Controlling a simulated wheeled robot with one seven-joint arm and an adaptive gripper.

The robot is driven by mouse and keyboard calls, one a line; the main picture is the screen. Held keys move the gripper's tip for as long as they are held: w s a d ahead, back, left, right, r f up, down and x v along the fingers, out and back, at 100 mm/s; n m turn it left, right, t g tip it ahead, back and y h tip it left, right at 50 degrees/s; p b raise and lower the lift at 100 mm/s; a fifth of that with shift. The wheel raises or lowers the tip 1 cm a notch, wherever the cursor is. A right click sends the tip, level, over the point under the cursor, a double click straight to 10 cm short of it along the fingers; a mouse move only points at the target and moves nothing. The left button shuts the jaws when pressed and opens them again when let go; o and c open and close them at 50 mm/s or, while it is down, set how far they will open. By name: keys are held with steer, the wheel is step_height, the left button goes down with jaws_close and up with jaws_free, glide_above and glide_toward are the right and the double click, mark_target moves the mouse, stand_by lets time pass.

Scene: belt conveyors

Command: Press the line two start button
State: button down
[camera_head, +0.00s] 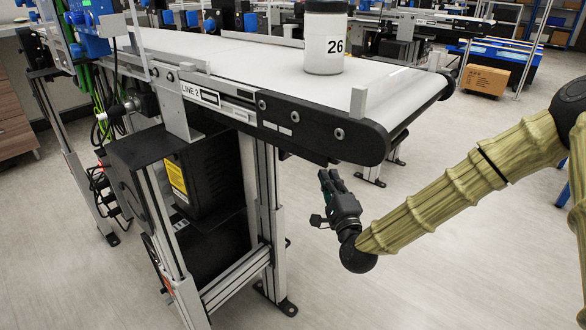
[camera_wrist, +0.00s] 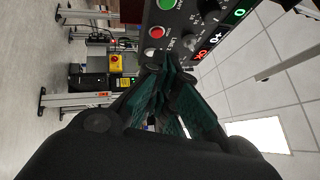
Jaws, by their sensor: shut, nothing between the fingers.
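The LINE 2 conveyor (camera_head: 230,58) runs across the head view, with its name label on the near side rail. In the wrist view a dark control panel (camera_wrist: 182,28) fills the top middle. It has a green button (camera_wrist: 166,4), a red button (camera_wrist: 156,32) and a pale button (camera_wrist: 150,53); small lettering beside them is hard to read. My gripper (camera_head: 329,180) is below the conveyor's right end in the head view. In the wrist view my gripper (camera_wrist: 168,68) is shut and empty, its tips just below the panel's lower end. Contact cannot be told.
A white jar marked 26 (camera_head: 325,45) stands on the belt. A black box (camera_head: 205,175) and metal legs (camera_head: 265,190) stand under the conveyor. A cardboard box (camera_head: 482,80) lies at the back right. Floor is open in front and right of the conveyor.

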mark_target(293, 150)
steer(key=r+m+t+b, duration=0.1)
steer(key=w+d+r+m+t+b, duration=0.1)
steer(key=shift+w+r+h+b, duration=0.15)
steer(key=shift+r+h+b, duration=0.15)
steer(key=w+a, duration=0.5)
steer(key=a, duration=0.2)
steer(key=shift+b, duration=0.45)
steer(key=shift+w+a, duration=0.2)
steer(key=shift+a, duration=0.05)
stand_by(1.5)
steer(key=shift+a, duration=0.15)
